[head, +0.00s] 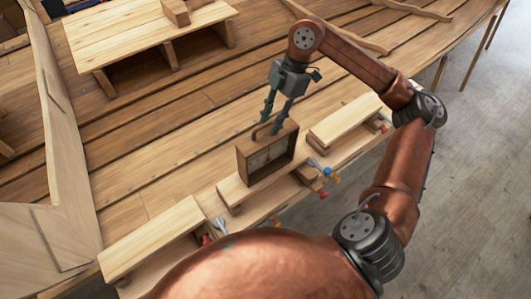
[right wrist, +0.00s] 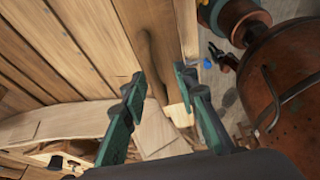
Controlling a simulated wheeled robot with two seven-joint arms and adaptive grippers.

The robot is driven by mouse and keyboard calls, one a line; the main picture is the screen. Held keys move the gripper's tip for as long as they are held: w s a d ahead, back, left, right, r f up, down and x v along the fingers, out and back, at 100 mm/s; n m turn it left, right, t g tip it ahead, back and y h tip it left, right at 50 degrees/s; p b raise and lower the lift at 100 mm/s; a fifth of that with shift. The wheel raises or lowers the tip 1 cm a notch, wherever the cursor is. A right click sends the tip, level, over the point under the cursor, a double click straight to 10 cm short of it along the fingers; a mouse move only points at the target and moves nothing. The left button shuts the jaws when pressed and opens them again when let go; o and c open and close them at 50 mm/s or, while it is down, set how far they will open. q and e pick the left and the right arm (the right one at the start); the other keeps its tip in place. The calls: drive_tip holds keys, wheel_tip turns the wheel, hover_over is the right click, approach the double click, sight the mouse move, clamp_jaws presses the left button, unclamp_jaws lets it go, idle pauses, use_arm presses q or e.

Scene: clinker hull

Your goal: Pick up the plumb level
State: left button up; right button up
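The plumb level appears to be the upright wooden box frame (head: 267,157) with a pale inset face and a dark handle on top. It stands on a low plank bench in the middle of the head view. My right gripper (head: 271,122) is just above it, pointing down, its two fingers apart at the handle. In the right wrist view the dark curved handle (right wrist: 150,65) lies along wood between and beyond the open fingertips (right wrist: 160,82). I cannot tell whether the fingers touch it. My left gripper is not in view.
Low benches stand on both sides, one at left (head: 150,240) and one at right (head: 345,118). Coloured-handled tools (head: 325,172) lie by the bench edge. A larger bench (head: 145,35) is at the back. Planked hull boards (head: 150,145) lie behind; grey floor (head: 475,170) is clear at right.

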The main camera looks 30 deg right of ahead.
sight(265, 134)
drive_tip(key=shift+w+p+x, duration=0.15)
drive_tip(key=shift+p+x, duration=0.2)
drive_tip(key=shift+x, duration=1.05)
drive_tip(key=shift+w+p+x, duration=0.15)
drive_tip(key=shift+p+x, duration=0.15)
drive_tip(key=shift+x, duration=1.1)
drive_tip(key=shift+d, duration=0.1)
drive_tip(key=shift+c, duration=0.7)
clamp_jaws()
